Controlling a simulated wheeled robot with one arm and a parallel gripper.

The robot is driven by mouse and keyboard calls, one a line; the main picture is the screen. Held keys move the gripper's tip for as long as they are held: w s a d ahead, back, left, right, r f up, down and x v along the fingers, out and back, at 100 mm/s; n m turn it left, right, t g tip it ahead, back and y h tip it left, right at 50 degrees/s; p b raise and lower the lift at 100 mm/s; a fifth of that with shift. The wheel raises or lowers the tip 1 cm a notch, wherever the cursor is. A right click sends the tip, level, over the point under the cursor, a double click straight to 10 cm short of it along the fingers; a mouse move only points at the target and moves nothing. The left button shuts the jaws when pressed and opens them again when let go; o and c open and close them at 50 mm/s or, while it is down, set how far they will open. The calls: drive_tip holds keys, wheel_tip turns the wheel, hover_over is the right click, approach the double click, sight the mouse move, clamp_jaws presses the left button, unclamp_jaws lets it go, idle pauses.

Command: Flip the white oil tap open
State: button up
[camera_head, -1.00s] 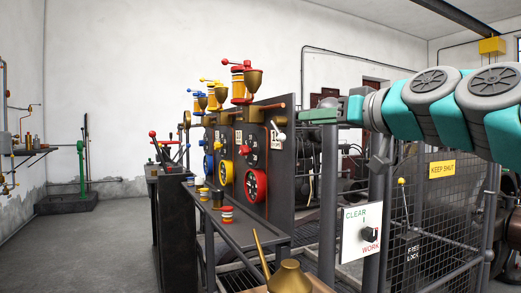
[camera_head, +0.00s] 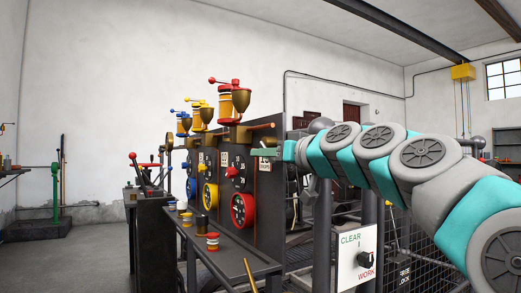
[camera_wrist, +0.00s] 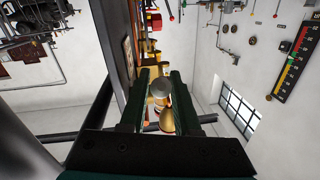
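Contact with the fingers cannot be told.
The red wheel (camera_head: 242,210) is below on the panel, with yellow and blue ones farther along. A shelf (camera_head: 235,258) with small tins runs in front. A CLEAR/WORK switch plate (camera_head: 357,256) stands at right. Open floor lies at left.

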drive_tip(key=shift+x, duration=1)
clamp_jaws()
